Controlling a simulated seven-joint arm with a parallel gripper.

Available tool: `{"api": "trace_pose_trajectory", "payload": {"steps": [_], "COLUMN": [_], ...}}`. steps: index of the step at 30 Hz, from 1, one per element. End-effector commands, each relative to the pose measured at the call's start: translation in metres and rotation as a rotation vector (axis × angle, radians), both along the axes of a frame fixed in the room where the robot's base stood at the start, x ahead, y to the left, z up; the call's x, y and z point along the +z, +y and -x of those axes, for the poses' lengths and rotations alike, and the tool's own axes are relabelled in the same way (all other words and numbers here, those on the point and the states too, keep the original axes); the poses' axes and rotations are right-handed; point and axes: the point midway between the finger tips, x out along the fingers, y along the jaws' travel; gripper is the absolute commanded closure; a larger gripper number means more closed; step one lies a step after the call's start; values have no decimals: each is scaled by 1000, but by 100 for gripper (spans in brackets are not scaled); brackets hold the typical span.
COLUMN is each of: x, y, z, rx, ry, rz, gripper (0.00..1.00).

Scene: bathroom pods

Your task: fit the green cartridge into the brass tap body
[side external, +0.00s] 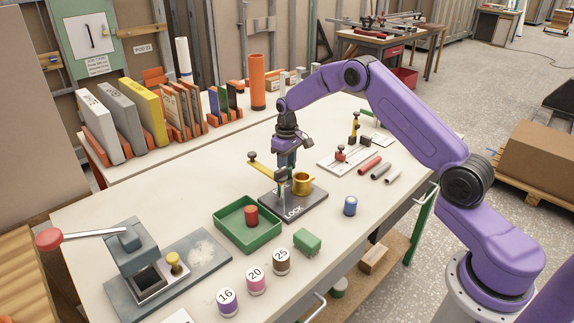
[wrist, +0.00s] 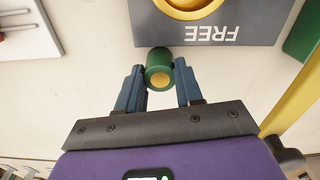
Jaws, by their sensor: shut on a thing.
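The green cartridge (wrist: 159,72), a short cylinder with a yellow round end, is held between the two blue fingers of my gripper (wrist: 159,80) in the wrist view. The brass tap body (wrist: 190,6) is partly cut off at the top of that view, apart from the cartridge, which shows just beyond the edge of the dark plate marked FREE. In the side external view my gripper (side external: 286,160) points down behind and above the brass tap body (side external: 303,184). The cartridge is hard to make out there.
The dark plate (side external: 293,208) reads LOCK at its front. A yellow lever (side external: 268,170) with a dark knob reaches out close left of my gripper. A green tray (side external: 225,232) with a red cylinder stands left, a blue cylinder (side external: 350,206) right. Rods lie farther right.

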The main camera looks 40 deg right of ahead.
Motion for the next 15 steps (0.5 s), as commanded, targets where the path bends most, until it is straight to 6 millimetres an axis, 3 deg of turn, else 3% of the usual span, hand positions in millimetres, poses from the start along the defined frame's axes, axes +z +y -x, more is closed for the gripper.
{"api": "trace_pose_trajectory", "payload": {"steps": [3, 4, 6, 15], "x": [-3, -3, -3, -2], "y": [0, 0, 0, 0], "z": [0, 0, 0, 0], "rx": [0, 0, 0, 0], "ry": [1, 1, 1, 0], "rz": [0, 0, 0, 0], "gripper": [95, 58, 39, 39]}}
